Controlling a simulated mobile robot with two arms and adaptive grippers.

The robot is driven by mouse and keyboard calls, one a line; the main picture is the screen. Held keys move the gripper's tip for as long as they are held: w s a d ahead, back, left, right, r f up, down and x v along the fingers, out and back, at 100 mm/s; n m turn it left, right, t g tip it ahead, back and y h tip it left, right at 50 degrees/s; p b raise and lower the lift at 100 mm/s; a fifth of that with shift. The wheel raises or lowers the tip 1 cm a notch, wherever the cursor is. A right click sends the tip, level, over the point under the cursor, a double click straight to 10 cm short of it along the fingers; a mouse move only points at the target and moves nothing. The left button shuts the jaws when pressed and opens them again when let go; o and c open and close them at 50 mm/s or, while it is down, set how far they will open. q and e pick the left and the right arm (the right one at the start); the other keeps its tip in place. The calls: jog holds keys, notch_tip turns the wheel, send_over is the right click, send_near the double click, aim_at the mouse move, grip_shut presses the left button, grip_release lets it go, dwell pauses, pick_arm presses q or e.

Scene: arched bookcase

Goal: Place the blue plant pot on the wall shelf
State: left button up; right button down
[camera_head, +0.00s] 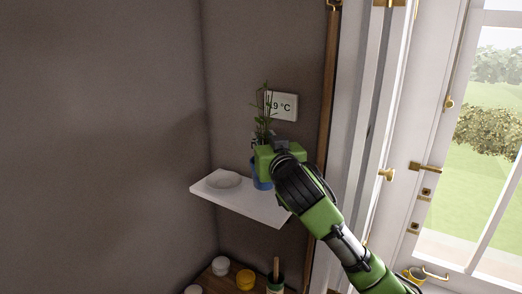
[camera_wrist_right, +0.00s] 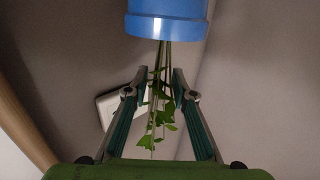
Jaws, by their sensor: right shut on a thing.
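The blue plant pot (camera_head: 260,180) is over the right part of the white wall shelf (camera_head: 238,207), partly hidden behind my right gripper (camera_head: 276,156). Its green plant (camera_head: 263,128) rises above the gripper. In the right wrist view, the pot (camera_wrist_right: 167,18) is at the top, and its stems (camera_wrist_right: 163,60) pass between the fingers of my right gripper (camera_wrist_right: 166,76). The fingers are closed in on the stems, with the pot beyond their tips. I cannot tell whether the pot's base touches the shelf. My left gripper is not in view.
A shallow white dish (camera_head: 222,180) lies on the shelf's left part. Below, a wooden surface (camera_head: 232,285) holds a yellow pot (camera_head: 245,280) and white pots (camera_head: 221,266). A glazed door (camera_head: 430,150) stands at the right.

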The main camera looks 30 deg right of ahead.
jog(key=shift+w+f, duration=0.45)
jog(key=f, duration=0.1)
jog(key=p, duration=0.1)
jog(key=f, duration=0.1)
jog(key=shift+w+a+f, duration=0.15)
jog(key=shift+w+f, duration=0.1)
jog(key=shift+f, duration=0.05)
jog(key=shift+s+f+p, duration=0.1)
jog(key=shift+f+p, duration=0.25)
jog(key=shift+f, duration=0.2)
jog(key=shift+f, duration=0.15)
jog(key=c, duration=1.7)
grip_release()
